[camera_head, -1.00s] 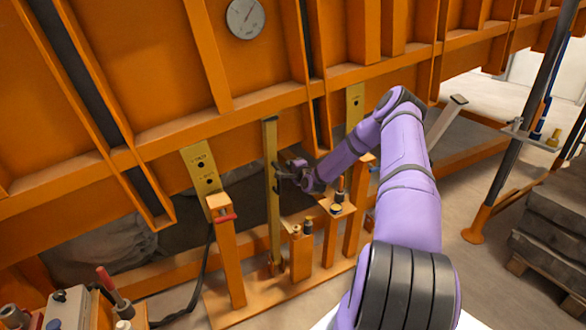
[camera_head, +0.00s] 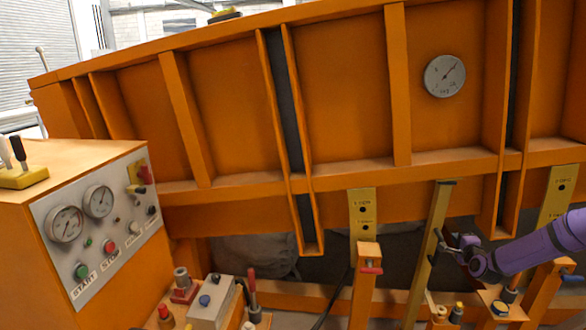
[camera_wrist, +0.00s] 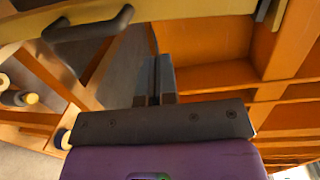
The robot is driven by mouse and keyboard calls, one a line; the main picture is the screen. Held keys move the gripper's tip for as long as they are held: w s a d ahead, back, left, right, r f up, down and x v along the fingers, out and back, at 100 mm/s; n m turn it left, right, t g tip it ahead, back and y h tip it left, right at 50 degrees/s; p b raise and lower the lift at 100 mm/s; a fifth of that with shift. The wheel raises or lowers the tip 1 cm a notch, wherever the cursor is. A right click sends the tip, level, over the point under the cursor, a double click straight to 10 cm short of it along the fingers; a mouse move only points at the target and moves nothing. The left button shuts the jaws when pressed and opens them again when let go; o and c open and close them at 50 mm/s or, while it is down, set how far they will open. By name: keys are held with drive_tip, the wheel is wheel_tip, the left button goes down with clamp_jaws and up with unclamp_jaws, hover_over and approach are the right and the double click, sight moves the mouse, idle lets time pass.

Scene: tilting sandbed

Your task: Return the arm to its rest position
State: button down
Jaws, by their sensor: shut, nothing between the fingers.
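My purple arm reaches in from the right edge of the head view. My gripper (camera_head: 446,247) is close beside the tall brass-coloured bar (camera_head: 431,250), near a dark handle on it. In the wrist view my gripper (camera_wrist: 154,68) shows its two dark fingers together with nothing between them. The dark handle (camera_wrist: 90,28) lies to the left of the fingertips there, apart from them, on the pale bar (camera_wrist: 160,12) that crosses the top. Most of my arm is outside the head view.
The orange sandbed frame (camera_head: 345,90) spans the back, with a round gauge (camera_head: 445,76). Orange posts (camera_head: 365,290) stand near my gripper. A control cabinet (camera_head: 85,165) with gauges and buttons is at left. A box with a blue button (camera_head: 212,303) stands in front.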

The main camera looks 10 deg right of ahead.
drive_tip(key=a+r+n+g+y, duration=0.35)
drive_tip(key=a+r+n, duration=0.55)
drive_tip(key=a+r, duration=0.55)
drive_tip(key=s+a+r+n+g+h, duration=0.1)
drive_tip(key=s+a+r+n+g, duration=0.1)
drive_tip(key=s+a+r, duration=0.45)
drive_tip(key=s+a+r+n+g+h, duration=0.1)
drive_tip(key=s+a+r+n+g, duration=0.15)
drive_tip(key=r, duration=0.65)
drive_tip(key=s+a+r+n, duration=0.1)
drive_tip(key=s+a+r, duration=0.2)
drive_tip(key=s, duration=0.3)
drive_tip(key=s+a+r+n+g, duration=0.1)
drive_tip(key=s+a+r, duration=0.2)
drive_tip(key=s, duration=0.3)
drive_tip(key=s+a+r+n, duration=0.1)
drive_tip(key=s+a+r, duration=0.25)
drive_tip(key=s, duration=0.25)
drive_tip(key=s+a+n+g+y, duration=0.1)
drive_tip(key=s+a+n+g, duration=0.1)
drive_tip(key=s, duration=1.6)
drive_tip(key=shift+s+a+r+n+y, duration=0.4)
drive_tip(key=shift+a+n, duration=0.25)
drive_tip(key=shift+a, duration=0.25)
